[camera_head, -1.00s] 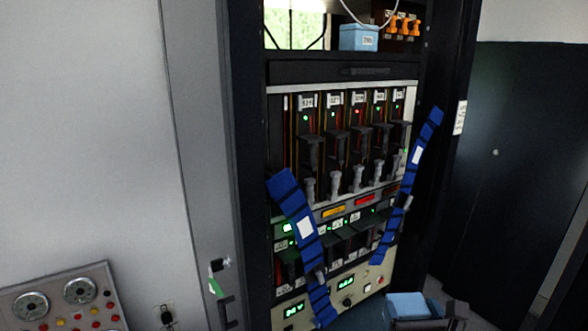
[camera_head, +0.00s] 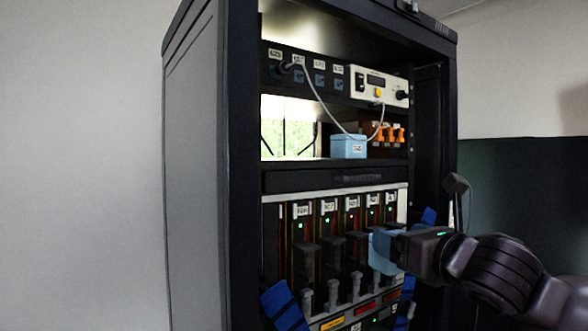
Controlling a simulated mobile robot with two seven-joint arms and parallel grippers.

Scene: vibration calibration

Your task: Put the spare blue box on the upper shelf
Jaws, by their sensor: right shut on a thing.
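My right gripper (camera_head: 396,250) comes in from the right and is shut on a light blue box (camera_head: 381,252). It holds the box in front of the right-hand modules of the rack, below the shelf level. The gripper hides part of the box. Another light blue box (camera_head: 348,147) with a white label stands on the upper shelf (camera_head: 388,155), in the rack's open bay. My left gripper is out of view.
Orange-topped parts (camera_head: 389,134) stand right of the shelf box. A grey cable (camera_head: 322,104) loops down from the panel above, across the bay's front. The shelf left of the box looks clear. Blue straps (camera_head: 283,305) hang lower down the rack.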

